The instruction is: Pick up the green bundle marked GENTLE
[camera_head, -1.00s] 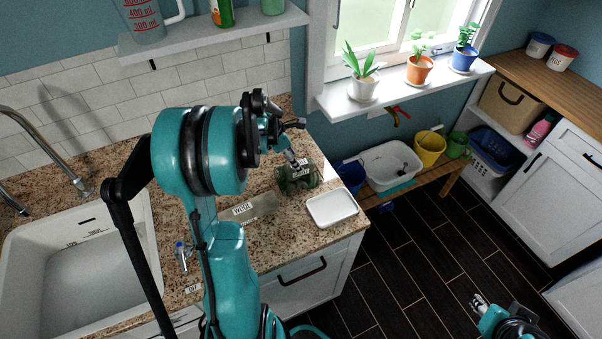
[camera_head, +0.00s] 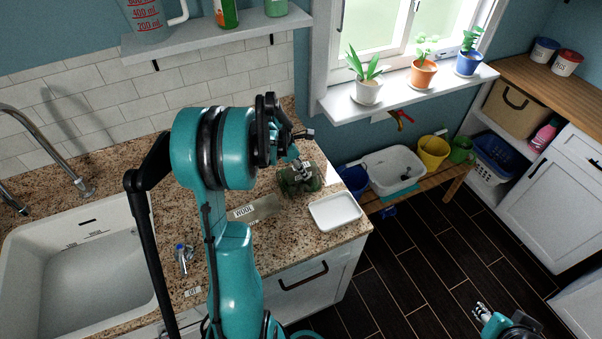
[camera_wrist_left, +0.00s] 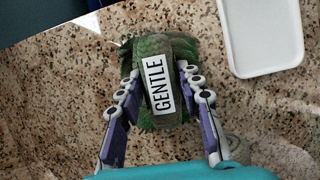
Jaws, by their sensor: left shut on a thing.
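The green bundle (camera_wrist_left: 150,47) lies on the speckled counter, with a white GENTLE label facing up in the left wrist view. It also shows in the head view (camera_head: 287,187), partly hidden by my gripper. My left gripper (camera_wrist_left: 157,72) has one finger on each side of the bundle and is shut on it. In the head view, the left gripper (camera_head: 303,171) reaches down onto the bundle. The bundle appears to rest on the counter; I see no clear gap under it. My right gripper (camera_head: 481,309) is low at the right, far from the counter; its fingers are too small to read.
A white tray (camera_head: 335,211) sits close to the bundle, near the counter edge. A flat cloth labelled WOOL (camera_head: 257,208) lies to the left. The sink (camera_head: 80,270) is further left. A bench (camera_head: 430,183) with pots and a basin stands beyond the counter.

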